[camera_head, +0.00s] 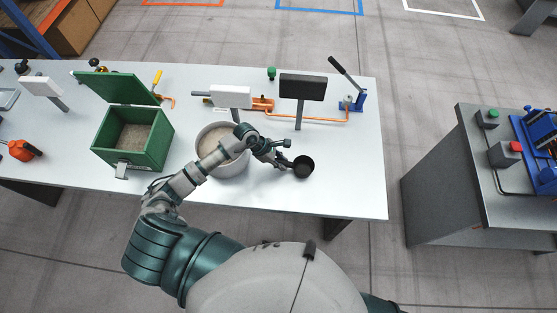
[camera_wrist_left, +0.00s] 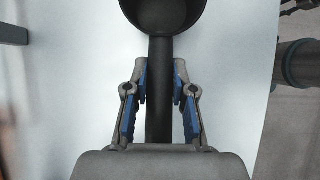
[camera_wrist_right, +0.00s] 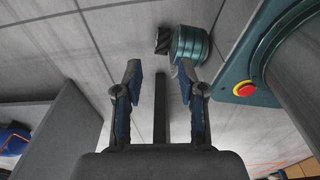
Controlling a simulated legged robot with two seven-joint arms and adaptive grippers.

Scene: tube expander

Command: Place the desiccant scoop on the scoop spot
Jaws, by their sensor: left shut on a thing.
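The black desiccant scoop (camera_head: 303,167) is at the front of the white table, right of the round pot. My left gripper (camera_head: 280,157) is shut on its handle, and the bowl points away from the gripper. In the left wrist view the scoop bowl (camera_wrist_left: 163,14) is at the top, with the dark handle running between the blue-padded fingers. I cannot tell whether the scoop touches the table. No marked scoop spot can be made out. My right gripper (camera_wrist_right: 160,75) is open in the right wrist view, over the grey floor, with a dark bar visible between its fingers.
The pot (camera_head: 222,166) with pale contents stands under my left forearm. An open green box (camera_head: 155,150) is left of it. A black panel on a post (camera_head: 300,88) and a blue lever tool (camera_head: 355,100) stand behind. The table's front right is clear.

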